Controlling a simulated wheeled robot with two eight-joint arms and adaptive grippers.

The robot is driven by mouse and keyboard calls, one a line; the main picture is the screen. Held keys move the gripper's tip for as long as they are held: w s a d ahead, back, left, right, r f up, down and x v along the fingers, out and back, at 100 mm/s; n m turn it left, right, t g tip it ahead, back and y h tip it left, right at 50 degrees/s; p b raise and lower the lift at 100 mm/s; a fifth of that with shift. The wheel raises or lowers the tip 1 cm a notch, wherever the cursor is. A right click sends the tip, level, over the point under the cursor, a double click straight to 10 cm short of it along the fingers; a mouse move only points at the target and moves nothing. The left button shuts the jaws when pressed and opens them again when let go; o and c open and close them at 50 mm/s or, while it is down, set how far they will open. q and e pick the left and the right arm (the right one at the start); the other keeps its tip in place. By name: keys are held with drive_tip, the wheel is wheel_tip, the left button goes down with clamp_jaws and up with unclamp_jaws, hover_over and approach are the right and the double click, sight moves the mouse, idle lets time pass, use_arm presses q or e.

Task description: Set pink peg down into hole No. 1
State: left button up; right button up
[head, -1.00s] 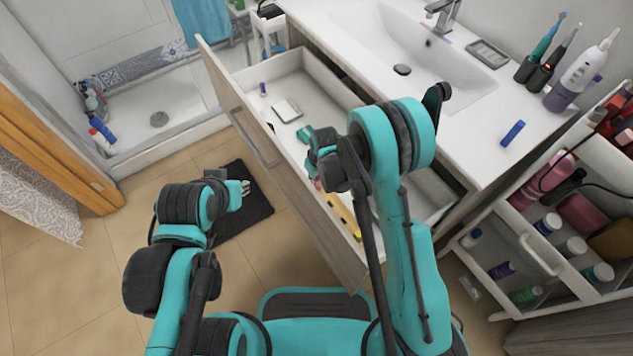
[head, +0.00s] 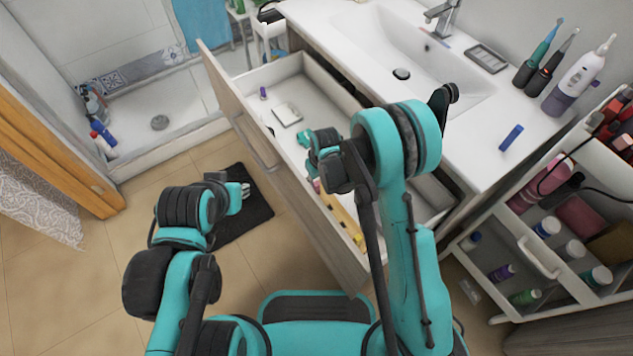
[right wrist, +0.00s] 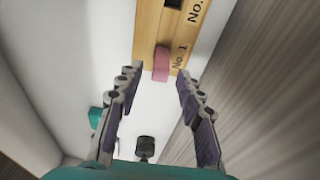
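A yellow wooden board (head: 345,216) with dark hole markings and black labels lies in the open drawer. In the right wrist view the board (right wrist: 178,35) shows the label No. 1. The pink peg (right wrist: 162,64) stands at the board's end beside that label; how deep it sits in the hole cannot be told. In the head view the peg (head: 317,186) is a small pink spot. My right gripper (right wrist: 157,76) is open, with clear gaps between its fingers and the peg. My left gripper (head: 243,190) hangs over the dark floor mat, outside the drawer.
The drawer front (head: 270,150) stands near my right arm. A white box (head: 287,114) and a small purple object (head: 263,93) lie deeper in the drawer. The sink counter (head: 480,130) is above it. A cosmetics cart (head: 540,255) stands at right.

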drive_tip(key=s+d+r+m+t+p, duration=0.1)
drive_tip(key=s+d+r, duration=0.15)
drive_tip(key=r, duration=0.55)
drive_tip(key=s+d+r+m+p, duration=0.1)
drive_tip(key=d+r, duration=0.2)
drive_tip(key=r, duration=0.5)
drive_tip(key=s+d+r+m+t+p, duration=0.1)
drive_tip(key=s+d+r, duration=0.15)
drive_tip(key=r, duration=0.55)
drive_tip(key=s+d+r+m+t, duration=0.2)
drive_tip(key=s+d+r, duration=0.1)
drive_tip(key=s+d, duration=0.2)
drive_tip(key=s+d+r+m+t+h, duration=0.1)
drive_tip(key=s+d+r, duration=0.3)
drive_tip(key=s, duration=0.3)
drive_tip(key=shift+s+d+m+t, duration=0.25)
drive_tip(key=shift+d+m+t, duration=0.1)
drive_tip(key=shift+m+t, duration=0.05)
